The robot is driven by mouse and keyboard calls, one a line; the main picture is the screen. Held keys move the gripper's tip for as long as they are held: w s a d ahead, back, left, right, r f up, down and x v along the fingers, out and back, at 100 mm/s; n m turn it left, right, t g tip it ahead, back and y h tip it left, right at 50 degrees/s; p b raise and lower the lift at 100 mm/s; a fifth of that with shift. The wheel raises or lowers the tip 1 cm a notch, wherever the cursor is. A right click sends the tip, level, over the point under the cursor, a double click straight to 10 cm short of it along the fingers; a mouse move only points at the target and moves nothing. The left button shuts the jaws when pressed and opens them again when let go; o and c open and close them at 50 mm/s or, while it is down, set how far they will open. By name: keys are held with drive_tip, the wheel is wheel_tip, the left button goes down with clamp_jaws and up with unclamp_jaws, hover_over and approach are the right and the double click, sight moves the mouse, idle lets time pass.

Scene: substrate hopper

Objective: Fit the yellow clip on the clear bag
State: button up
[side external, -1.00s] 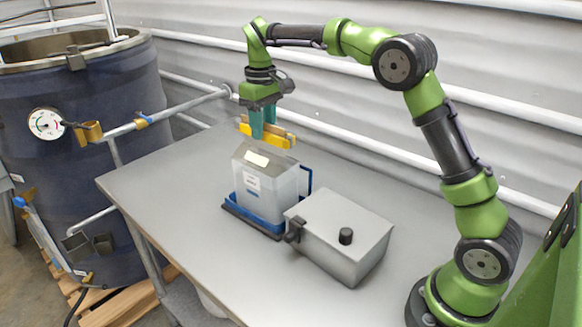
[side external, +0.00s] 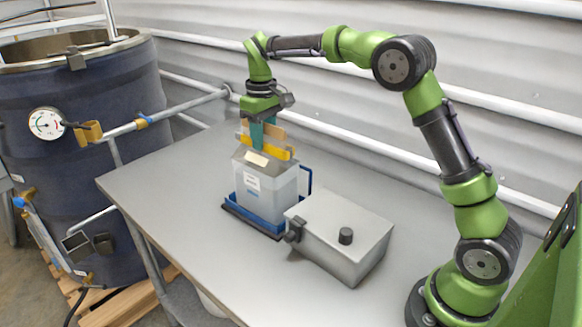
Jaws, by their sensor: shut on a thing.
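The clear bag (side external: 268,189) stands upright in a blue tray (side external: 256,216) on the table, with a white label on its front and a greyish top. My gripper (side external: 263,136) is directly above the bag, pointing down, with teal fingers shut on the yellow clip (side external: 279,151). The clip lies roughly level, at or just above the bag's top edge. I cannot tell whether the clip touches the bag or straddles its top. A tan strip shows behind the fingers.
A grey box (side external: 340,232) with a black knob stands on the table (side external: 185,210) right of the bag. The table left of the tray is clear. A large dark blue tank (side external: 90,160) with a gauge and pipes stands at the left. A ribbed wall lies behind.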

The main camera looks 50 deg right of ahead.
drive_tip(key=o, duration=1.3)
drive_tip(key=shift+r, duration=2.2)
